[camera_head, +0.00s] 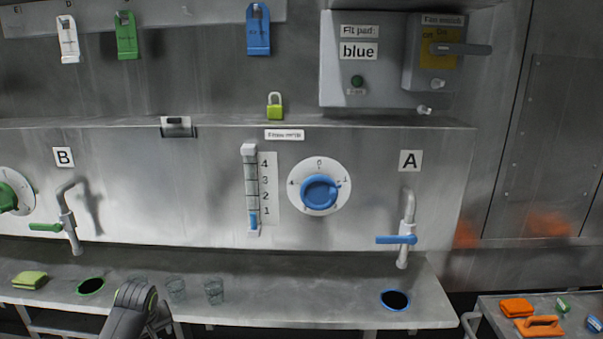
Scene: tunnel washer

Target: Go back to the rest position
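A dark arm part of mine with a green ring rises from the bottom edge, left of centre, in front of the counter (300,290). I see no gripper fingers on it. My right arm and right gripper are out of view. No held object shows.
Glasses (214,291) stand near my arm. A green cloth (30,280) lies on the left. Tap A (405,235) is above a blue-rimmed hole (395,300); tap B (70,220) is near a green-rimmed hole (90,287). A side table (490,307) holds orange items. The counter's middle is clear.

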